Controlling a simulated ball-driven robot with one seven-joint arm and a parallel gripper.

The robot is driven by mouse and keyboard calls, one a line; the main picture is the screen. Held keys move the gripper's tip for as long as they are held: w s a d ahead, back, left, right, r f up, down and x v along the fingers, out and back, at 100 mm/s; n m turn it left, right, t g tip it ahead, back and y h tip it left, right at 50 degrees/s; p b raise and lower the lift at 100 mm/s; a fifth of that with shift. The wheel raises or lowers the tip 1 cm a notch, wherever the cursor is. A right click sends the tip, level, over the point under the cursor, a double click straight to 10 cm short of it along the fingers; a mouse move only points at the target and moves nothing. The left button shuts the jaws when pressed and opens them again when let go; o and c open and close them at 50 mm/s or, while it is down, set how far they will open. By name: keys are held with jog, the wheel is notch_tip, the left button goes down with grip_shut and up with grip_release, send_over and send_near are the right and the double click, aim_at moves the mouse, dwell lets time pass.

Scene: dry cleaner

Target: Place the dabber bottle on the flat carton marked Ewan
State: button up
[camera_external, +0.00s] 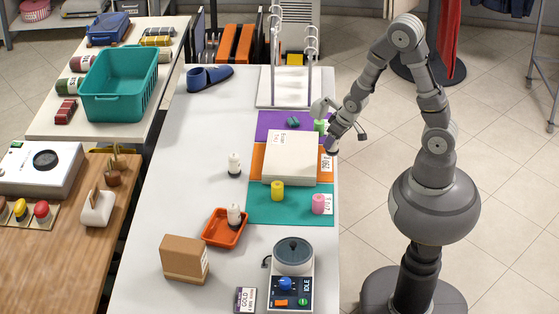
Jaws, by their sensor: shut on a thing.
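The flat carton (290,160) is cream, with small writing that seems to read Ewan near its top left corner. It lies mostly over an orange mat in the middle of the long white table. Similar white bottles stand on the table (234,164) and in an orange tray (236,215).
Yellow (277,191), pink (318,204) and green (319,126) cylinders stand around the carton. Purple (268,122), orange (257,160) and teal (262,210) mats lie there. A white rack (285,100) stands behind; a scale-like device (292,272) is in front. The carton's top looks clear.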

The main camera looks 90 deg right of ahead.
jog(key=w+d+b, duration=0.1)
jog(key=w+d, duration=0.1)
jog(key=w, duration=0.2)
jog(key=w+d+f+b, duration=0.1)
jog(key=w+d, duration=0.1)
jog(key=w, duration=0.3)
jog(key=w+d+b, duration=0.1)
jog(key=w+d, duration=0.1)
jog(key=w, duration=0.3)
jog(key=shift+d+f, duration=0.25)
jog(key=shift+d, duration=0.05)
jog(key=shift+w+d+f, duration=0.1)
jog(key=shift+w+f, duration=0.1)
jog(key=shift+w, duration=0.05)
notch_tip(320, 180, down, 3)
jog(key=shift+f+b, duration=0.2)
jog(key=shift+b, duration=0.85)
jog(key=shift+r, duration=0.15)
jog(key=o, duration=1.1)
